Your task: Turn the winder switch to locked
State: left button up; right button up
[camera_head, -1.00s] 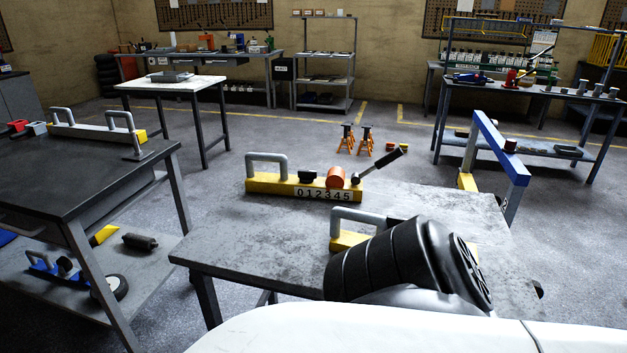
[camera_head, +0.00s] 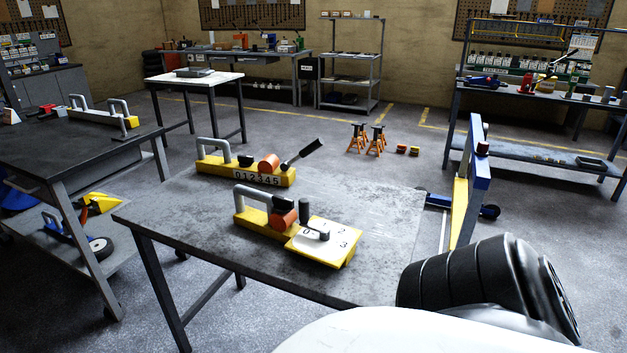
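Two yellow devices with grey loop handles lie on the grey table (camera_head: 385,215). The rear device (camera_head: 215,166) has a black block, an orange drum, a number strip reading 012345 and a black-tipped lever (camera_head: 305,152) tilted up to the right. The front device (camera_head: 262,222) has an orange-and-black part, an upright dark post (camera_head: 305,210) and a white dial plate (camera_head: 335,236) marked with numbers, with a small grey-and-black pointer (camera_head: 318,234) on it. I cannot tell which part is the winder switch; no "locked" label is readable. Neither gripper is in view. A black ribbed link of mine fills the lower right.
A blue-and-yellow upright frame (camera_head: 472,180) stands just beyond the table's right edge. A dark bench (camera_head: 60,155) stands at left, with a floor gap between. Orange jack stands (camera_head: 367,140) stand on the open floor behind. A blue-topped bench (camera_head: 540,150) is at right.

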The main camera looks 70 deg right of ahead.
aim_at(283, 205)
jog(key=z, duration=1.8)
